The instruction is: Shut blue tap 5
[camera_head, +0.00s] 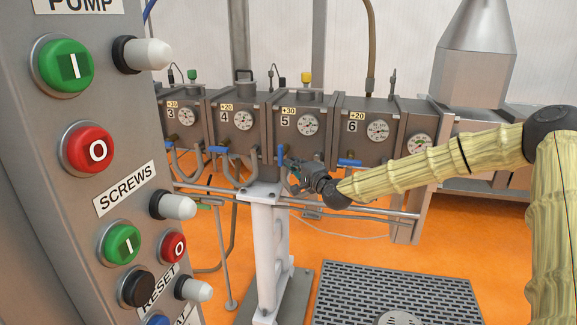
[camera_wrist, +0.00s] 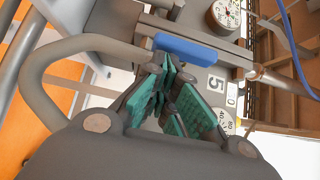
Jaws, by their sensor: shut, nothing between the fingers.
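Blue tap 5 shows in the head view as a blue handle (camera_head: 281,154) standing roughly upright below module 5 (camera_head: 297,124). In the wrist view it is a blue bar (camera_wrist: 203,50) just beyond my fingertips, near the "5" label. My gripper (camera_head: 290,164) is at the handle's right side in the head view. In the wrist view my gripper (camera_wrist: 168,72) is shut with its green-padded fingers together and empty. The fingertips are very close to the handle; I cannot tell whether they touch it.
Blue tap 4 (camera_head: 223,150) and blue tap 6 (camera_head: 349,162) lie roughly level on either side. A bent grey pipe (camera_wrist: 62,55) curves beside my gripper. A white post (camera_head: 266,235) stands below, and a button panel (camera_head: 95,170) fills the left.

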